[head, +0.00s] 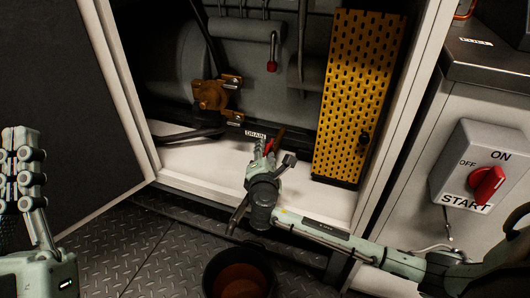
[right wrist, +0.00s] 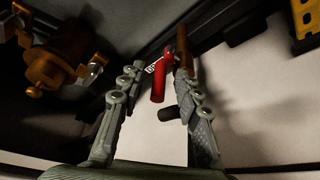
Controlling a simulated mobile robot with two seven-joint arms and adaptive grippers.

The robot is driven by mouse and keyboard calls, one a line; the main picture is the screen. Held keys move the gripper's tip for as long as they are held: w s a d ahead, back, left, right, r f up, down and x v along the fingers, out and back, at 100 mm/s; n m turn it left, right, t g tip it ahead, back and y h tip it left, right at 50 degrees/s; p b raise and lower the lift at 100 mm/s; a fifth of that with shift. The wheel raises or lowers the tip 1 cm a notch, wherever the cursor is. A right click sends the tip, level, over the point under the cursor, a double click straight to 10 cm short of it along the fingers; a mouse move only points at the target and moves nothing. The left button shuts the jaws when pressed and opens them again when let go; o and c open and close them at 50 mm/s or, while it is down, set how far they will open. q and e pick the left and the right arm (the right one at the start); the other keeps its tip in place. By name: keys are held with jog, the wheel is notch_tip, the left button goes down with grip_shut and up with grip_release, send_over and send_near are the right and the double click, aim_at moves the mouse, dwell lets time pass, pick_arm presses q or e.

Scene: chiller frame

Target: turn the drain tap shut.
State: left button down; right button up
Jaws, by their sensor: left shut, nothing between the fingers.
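The drain tap has a red handle (head: 268,145) just beside the white DRAIN label (head: 255,134), low in the open cabinet. In the right wrist view the red handle (right wrist: 158,88) lies between my fingers, with a brass-coloured pipe (right wrist: 183,48) behind the right finger. My right gripper (head: 265,153) is open around the handle; the right wrist view also shows its spread fingers (right wrist: 158,74), with a gap beside the handle. My fingers partly hide the tap in the head view. My left gripper (head: 20,135) is shut and empty at the far left, away from the tap.
A bucket (head: 210,274) with brownish contents stands on the metal floor below. A yellow perforated panel (head: 355,95) stands right of the tap. A brass-coloured fitting (head: 210,95) sits to its upper left. A red switch (head: 487,184) is on the right-hand box.

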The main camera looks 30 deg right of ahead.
jog(key=shift+w+d+f, duration=0.1)
jog(key=shift+w+d, duration=0.15)
jog(key=shift+w, duration=0.2)
jog(key=shift+c, duration=0.3)
grip_shut()
